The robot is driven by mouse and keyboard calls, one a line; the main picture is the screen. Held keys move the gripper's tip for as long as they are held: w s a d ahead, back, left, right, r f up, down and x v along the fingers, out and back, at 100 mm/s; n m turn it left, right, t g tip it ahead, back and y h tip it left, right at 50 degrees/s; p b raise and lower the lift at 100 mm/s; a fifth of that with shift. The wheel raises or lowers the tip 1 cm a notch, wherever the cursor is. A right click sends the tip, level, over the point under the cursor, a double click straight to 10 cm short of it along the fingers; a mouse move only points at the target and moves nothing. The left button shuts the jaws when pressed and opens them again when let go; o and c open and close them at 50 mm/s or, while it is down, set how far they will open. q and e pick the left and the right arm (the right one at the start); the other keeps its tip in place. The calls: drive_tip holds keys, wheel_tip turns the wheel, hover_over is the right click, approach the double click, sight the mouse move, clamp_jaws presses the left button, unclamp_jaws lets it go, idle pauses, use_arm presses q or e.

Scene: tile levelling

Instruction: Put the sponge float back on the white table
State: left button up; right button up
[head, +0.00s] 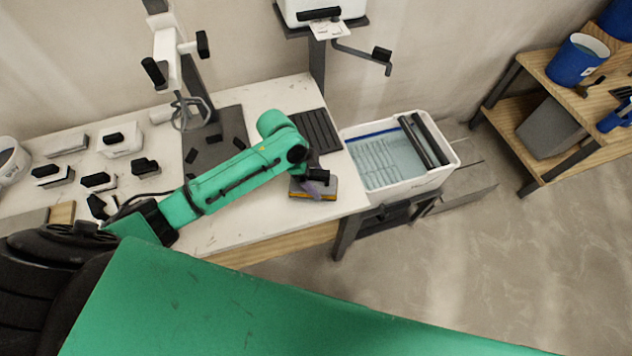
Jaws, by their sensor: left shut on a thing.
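The sponge float (300,189), a grey block with an orange lower edge, is at the right front end of the white table (260,220). My left gripper (317,178) is over it, shut on its handle, and partly hides it. The float looks level and over the tabletop. I cannot tell whether it touches the table or is just above it. My right gripper is not in view.
A white wash tub (440,180) with water and dark rollers stands right of the table. A dark ribbed tray (316,130) lies behind the float. Several hand tools (98,181) lie on the left. A wooden shelf (540,80) with blue buckets is at the right.

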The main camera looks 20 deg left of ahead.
sight(315, 182)
use_arm(q)
drive_tip(key=shift+f, duration=1.5)
drive_tip(key=o, duration=1.5)
drive_tip(key=shift+r, duration=0.1)
drive_tip(key=v, duration=1.2)
drive_tip(key=shift+b, duration=0.35)
